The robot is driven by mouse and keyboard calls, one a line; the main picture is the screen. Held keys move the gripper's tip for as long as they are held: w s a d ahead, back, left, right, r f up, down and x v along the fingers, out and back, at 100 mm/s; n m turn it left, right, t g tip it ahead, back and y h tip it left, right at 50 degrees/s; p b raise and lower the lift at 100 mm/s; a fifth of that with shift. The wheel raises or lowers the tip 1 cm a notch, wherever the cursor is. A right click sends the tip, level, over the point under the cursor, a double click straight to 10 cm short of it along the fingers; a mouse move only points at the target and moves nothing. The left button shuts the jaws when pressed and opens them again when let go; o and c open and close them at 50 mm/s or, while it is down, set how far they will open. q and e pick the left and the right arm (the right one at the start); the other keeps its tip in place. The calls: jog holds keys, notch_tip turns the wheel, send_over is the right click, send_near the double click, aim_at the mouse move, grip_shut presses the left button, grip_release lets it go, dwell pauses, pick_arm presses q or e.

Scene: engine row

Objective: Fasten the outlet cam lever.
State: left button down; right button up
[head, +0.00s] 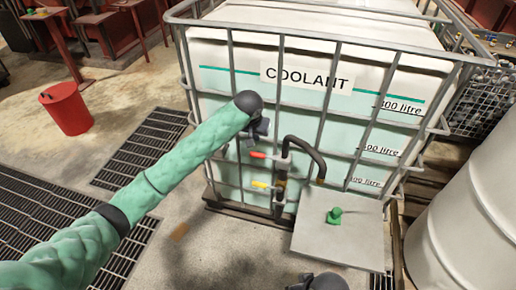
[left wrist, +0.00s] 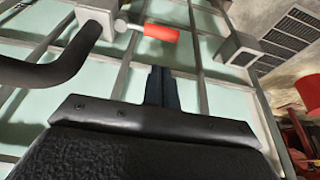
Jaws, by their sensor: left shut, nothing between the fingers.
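The white coolant tank (head: 240,60) stands in a grey metal cage. At its lower front are a red-handled lever (head: 257,155) and, below it, a yellow-handled lever (head: 260,184), beside a black bent hose (head: 310,150). I cannot tell which is the outlet cam lever. My left gripper (head: 261,130) is shut and empty, in front of the cage just above the red lever. In the left wrist view the closed fingers (left wrist: 161,88) point toward the cage; the red handle (left wrist: 160,33) is beyond them, apart, and the hose (left wrist: 50,65) is at left.
A grey plate (head: 340,240) with a green fitting (head: 334,215) on it stands in front of the tank's right side. A white drum (head: 470,220) is at right. A red bucket (head: 66,108) and floor grates (head: 140,150) are at left.

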aim_at(262, 156)
dwell(0.3)
